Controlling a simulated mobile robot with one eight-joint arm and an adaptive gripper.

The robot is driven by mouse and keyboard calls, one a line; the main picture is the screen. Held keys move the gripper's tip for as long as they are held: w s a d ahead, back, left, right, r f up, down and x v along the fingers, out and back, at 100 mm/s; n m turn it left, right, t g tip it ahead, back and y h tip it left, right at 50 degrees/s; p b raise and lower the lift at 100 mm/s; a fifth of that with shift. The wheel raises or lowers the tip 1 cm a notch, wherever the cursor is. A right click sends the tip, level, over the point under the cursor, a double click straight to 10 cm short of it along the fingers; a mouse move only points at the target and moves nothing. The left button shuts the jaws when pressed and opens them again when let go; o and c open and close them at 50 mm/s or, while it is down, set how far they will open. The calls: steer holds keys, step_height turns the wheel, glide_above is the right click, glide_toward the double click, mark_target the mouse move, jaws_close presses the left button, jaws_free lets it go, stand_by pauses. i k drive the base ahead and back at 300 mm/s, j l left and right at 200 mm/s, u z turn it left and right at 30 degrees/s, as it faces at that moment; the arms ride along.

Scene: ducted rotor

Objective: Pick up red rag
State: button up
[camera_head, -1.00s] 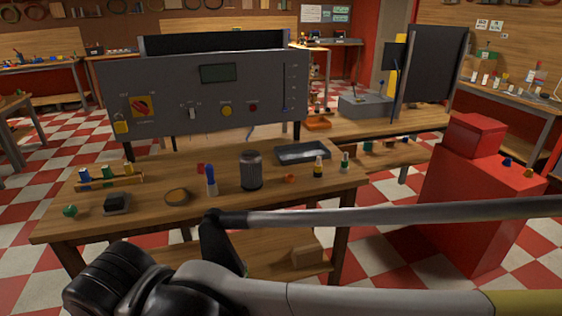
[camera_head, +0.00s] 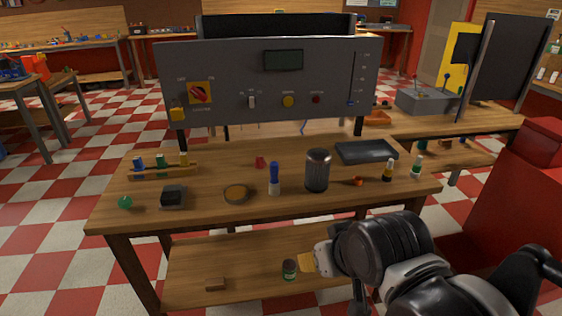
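A small red piece (camera_head: 260,162) lies on the wooden workbench (camera_head: 330,208), behind the blue-topped bottle. It may be the red rag, but it is too small to be sure that it is cloth. My arm comes in at the lower right, in front of the bench, with its dark joints and white links showing. I cannot make out any gripper fingers. The arm is apart from the red piece.
On the bench stand a dark canister (camera_head: 317,170), a blue-topped bottle (camera_head: 274,178), a round dish (camera_head: 237,193), a black tray (camera_head: 366,152) and small bottles. A grey control panel (camera_head: 330,85) rises behind. A red cabinet (camera_head: 510,200) stands right. The front left floor is clear.

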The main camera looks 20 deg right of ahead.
mark_target(260, 163)
steer(key=u, duration=5.05)
steer(key=z, duration=5.05)
steer(key=i+l, duration=0.1)
steer(key=i, duration=0.5)
steer(key=i+l+u, duration=0.15)
steer(key=i, duration=0.4)
